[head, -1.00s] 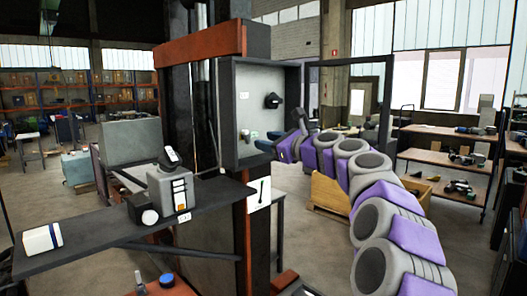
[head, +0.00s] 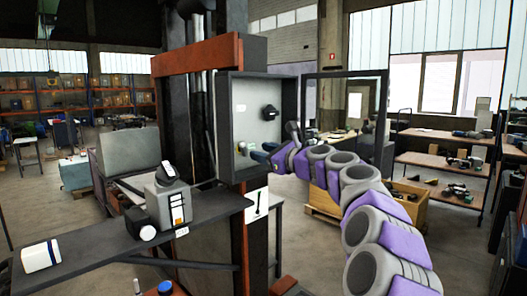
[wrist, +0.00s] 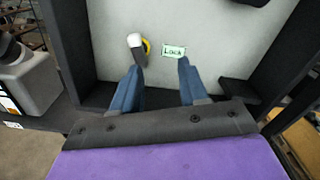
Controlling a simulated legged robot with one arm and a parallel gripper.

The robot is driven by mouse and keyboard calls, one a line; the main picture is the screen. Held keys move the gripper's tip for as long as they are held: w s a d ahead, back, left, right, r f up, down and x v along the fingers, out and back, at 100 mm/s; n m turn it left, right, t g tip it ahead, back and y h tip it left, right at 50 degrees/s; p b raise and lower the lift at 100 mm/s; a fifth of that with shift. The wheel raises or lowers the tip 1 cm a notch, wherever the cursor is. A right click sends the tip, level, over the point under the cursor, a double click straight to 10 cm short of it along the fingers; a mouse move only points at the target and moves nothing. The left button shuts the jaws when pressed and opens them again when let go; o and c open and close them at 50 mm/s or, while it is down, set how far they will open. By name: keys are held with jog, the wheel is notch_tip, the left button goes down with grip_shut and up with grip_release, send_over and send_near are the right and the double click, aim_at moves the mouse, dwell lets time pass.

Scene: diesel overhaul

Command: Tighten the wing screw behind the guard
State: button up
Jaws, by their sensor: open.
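A wing screw with a pale grey handle (wrist: 136,46) and a yellow ring at its base sits on the cabinet's back panel in the wrist view. It is also visible as a small pale shape (head: 242,148) in the head view. A label (wrist: 174,52) that seems to read "LOCK" is to its right. My gripper (wrist: 157,68) has two blue fingers, spread apart and empty, pointing at the panel. The left finger is just below the handle; contact cannot be told. The guard (head: 345,76) seems to be the dark-framed clear pane, swung open at the cabinet's right.
The cabinet (head: 228,110) has dark side walls close around my gripper. A black knob (head: 270,112) is higher on its panel. A shelf (head: 110,240) at left carries a grey device (head: 165,205) and a white container (head: 41,255). A wooden crate (head: 408,210) stands behind my arm.

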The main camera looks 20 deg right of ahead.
jog(key=shift+w+a+r+p, duration=0.15)
jog(key=shift+w+a+p, duration=0.6)
jog(key=shift+a, duration=0.05)
jog(key=shift+s+a, duration=0.15)
jog(key=shift+a, duration=0.25)
jog(key=shift+s+d+p, duration=0.1)
jog(key=shift+d+p, duration=0.2)
jog(key=shift+d, duration=0.45)
jog(key=shift+c, duration=0.3)
jog(key=shift+a, duration=0.45)
grip_shut()
jog(key=shift+d, duration=0.35)
